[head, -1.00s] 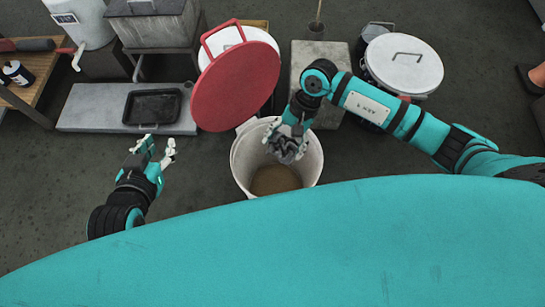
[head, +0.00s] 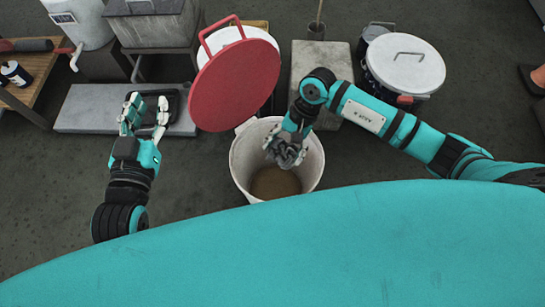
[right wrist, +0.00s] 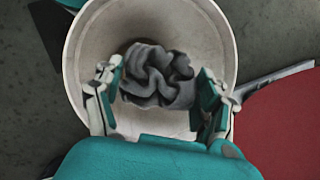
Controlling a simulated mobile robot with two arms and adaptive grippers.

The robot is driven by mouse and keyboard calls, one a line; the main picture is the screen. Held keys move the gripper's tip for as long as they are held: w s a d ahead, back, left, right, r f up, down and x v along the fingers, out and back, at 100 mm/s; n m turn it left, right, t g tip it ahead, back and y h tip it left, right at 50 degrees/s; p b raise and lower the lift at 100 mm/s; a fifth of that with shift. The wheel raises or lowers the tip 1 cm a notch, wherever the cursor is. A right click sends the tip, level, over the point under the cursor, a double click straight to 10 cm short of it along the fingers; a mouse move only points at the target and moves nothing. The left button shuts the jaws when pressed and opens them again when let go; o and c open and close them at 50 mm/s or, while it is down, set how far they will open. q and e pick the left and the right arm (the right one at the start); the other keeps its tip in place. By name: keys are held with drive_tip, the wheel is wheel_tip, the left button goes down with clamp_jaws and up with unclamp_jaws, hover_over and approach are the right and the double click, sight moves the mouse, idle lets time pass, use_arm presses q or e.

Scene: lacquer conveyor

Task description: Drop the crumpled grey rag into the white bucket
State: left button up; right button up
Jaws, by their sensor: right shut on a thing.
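The crumpled grey rag (right wrist: 158,78) is between the fingers of my right gripper (right wrist: 158,88), which is shut on it. In the head view the rag (head: 287,155) and my right gripper (head: 284,147) are over the mouth of the white bucket (head: 243,168). The bucket stands upright and open, with a brownish bottom. Its pale rim (right wrist: 75,60) surrounds the rag in the right wrist view. My left gripper (head: 145,112) is open and empty, left of the bucket, in front of a black tray.
A red round lid (head: 235,85) with a handle stands tilted behind the bucket. A low grey slab (head: 85,108) carries the black tray at left. A white-lidded drum (head: 405,65) stands at back right. Dark floor is clear left of the bucket.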

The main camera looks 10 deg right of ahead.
drive_tip(key=o, duration=1.1)
drive_tip(key=v, duration=1.2)
